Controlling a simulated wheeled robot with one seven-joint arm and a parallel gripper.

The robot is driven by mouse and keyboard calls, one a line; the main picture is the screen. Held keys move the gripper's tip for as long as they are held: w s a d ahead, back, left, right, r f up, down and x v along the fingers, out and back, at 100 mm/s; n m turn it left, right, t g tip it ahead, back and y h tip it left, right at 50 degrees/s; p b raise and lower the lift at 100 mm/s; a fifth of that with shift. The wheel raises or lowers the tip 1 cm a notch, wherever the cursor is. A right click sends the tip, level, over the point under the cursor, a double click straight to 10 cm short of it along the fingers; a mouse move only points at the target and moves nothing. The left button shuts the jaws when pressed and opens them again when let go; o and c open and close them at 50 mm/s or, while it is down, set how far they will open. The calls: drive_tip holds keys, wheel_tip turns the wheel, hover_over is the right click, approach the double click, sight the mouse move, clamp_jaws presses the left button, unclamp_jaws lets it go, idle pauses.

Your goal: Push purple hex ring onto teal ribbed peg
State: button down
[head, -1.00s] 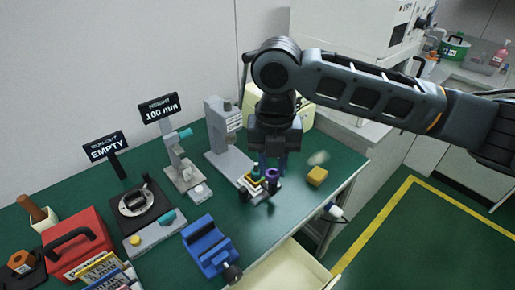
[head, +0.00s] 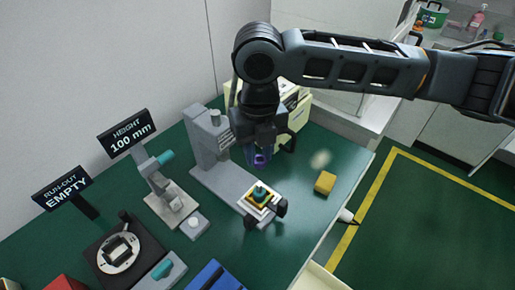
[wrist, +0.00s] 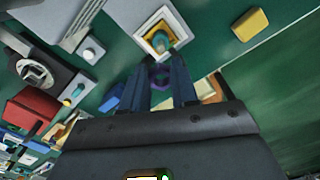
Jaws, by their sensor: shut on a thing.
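The purple hex ring (head: 261,159) is between the fingertips of my gripper (head: 258,152), which is shut on it. The ring also shows between the fingers in the wrist view (wrist: 160,76). The teal ribbed peg (head: 260,191) stands on a small stepped base with white and yellow edges (head: 262,203), at the front end of a grey stand. In the head view the ring appears up and behind the peg, held above the bench and apart from it. In the wrist view the peg (wrist: 158,42) lies beyond the fingertips.
The grey stand (head: 205,140) rises close to the left of my gripper. Dark knobs (head: 281,207) flank the peg base. A yellow block (head: 325,183) lies to the right near the bench edge. A height gauge with a teal part (head: 165,158) stands left.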

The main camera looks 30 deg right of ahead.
drive_tip(key=shift+f+b, duration=2.1)
drive_tip(key=shift+f, duration=0.85)
drive_tip(key=shift+f+b, duration=1.4)
drive_tip(key=shift+f, duration=0.75)
drive_tip(key=c, duration=0.8)
unclamp_jaws()
drive_tip(key=shift+r, duration=3.95)
drive_tip(key=shift+a, duration=0.1)
